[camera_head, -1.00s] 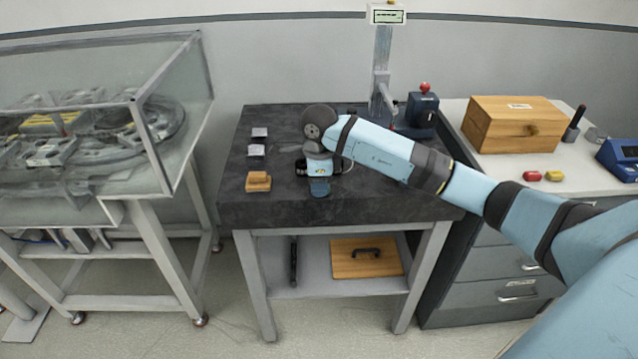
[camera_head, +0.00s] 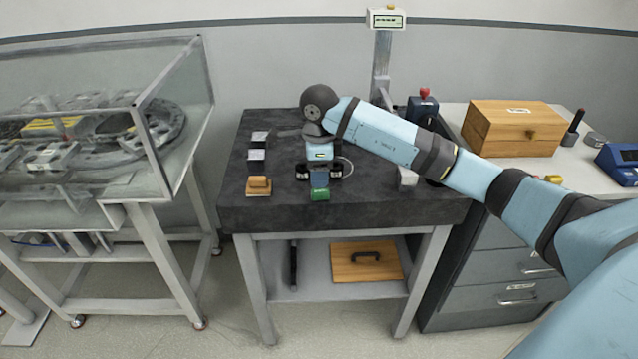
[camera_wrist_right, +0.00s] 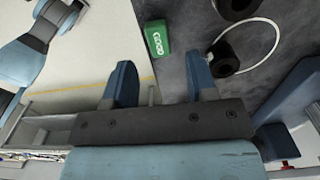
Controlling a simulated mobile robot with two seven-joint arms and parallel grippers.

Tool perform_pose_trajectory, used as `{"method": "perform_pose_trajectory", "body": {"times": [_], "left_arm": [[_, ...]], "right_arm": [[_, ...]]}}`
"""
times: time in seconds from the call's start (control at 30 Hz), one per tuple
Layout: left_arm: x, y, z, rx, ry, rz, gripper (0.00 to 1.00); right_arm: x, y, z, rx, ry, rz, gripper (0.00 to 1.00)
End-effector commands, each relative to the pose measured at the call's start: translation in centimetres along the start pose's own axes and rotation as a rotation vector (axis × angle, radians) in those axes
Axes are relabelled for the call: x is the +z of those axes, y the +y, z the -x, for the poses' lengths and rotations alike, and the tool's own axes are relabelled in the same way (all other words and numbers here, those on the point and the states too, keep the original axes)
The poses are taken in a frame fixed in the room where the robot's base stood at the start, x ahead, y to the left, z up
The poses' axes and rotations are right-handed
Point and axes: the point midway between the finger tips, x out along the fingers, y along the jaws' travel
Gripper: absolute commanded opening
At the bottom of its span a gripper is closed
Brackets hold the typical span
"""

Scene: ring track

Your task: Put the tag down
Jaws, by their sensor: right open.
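The tag, a small green block (camera_head: 320,194) with white lettering, rests on the dark stone table top (camera_head: 375,205) close to its front edge. It also shows in the right wrist view (camera_wrist_right: 157,37), past the fingertips and apart from them. My right gripper (camera_head: 320,178) is just above and behind the tag in the head view. In the right wrist view its two blue fingers (camera_wrist_right: 162,80) are spread with nothing between them. My left gripper is not in view.
Two black cylinders stand beside my right gripper, the left one (camera_head: 302,172) and the right one (camera_head: 336,170), with a white cable near them. A wooden block (camera_head: 258,186) and small metal blocks (camera_head: 256,154) lie to the left. A gauge stand (camera_head: 382,65) rises behind.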

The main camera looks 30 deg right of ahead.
Motion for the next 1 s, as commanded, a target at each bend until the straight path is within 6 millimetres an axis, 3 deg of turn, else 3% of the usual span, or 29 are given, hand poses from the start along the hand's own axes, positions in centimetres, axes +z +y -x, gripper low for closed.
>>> {"method": "perform_pose_trajectory", "body": {"times": [0.1, 0.3, 0.4, 0.5, 0.57, 0.73, 0.8, 0.9, 1.0], "left_arm": [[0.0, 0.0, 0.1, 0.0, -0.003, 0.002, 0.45], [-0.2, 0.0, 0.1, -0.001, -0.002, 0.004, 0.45], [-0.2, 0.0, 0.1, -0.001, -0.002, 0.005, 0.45], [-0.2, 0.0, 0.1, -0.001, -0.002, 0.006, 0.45], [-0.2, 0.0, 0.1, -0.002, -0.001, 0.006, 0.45], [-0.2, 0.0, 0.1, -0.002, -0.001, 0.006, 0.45], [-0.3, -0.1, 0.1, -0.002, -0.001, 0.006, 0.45], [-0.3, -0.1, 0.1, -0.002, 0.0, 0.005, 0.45], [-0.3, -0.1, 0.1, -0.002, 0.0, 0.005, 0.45]], "right_arm": [[0.0, -0.1, 2.9, -0.003, -0.001, 0.0, 0.52], [0.0, 0.0, 5.8, -0.002, 0.0, 0.0, 0.52], [0.1, 0.1, 6.4, 0.004, -0.003, 0.002, 0.52], [1.4, 1.4, 5.3, 0.048, -0.058, 0.021, 0.52], [3.2, 3.3, 3.7, 0.114, -0.142, 0.038, 0.52], [10.8, 13.7, -0.8, 0.489, -0.569, 0.013, 0.52], [13.4, 17.9, -0.9, 0.684, -0.765, -0.073, 0.52], [15.7, 22.1, 0.1, 0.969, -1.012, -0.272, 0.52], [16.5, 23.8, 1.1, 1.245, -1.213, -0.561, 0.52]]}}
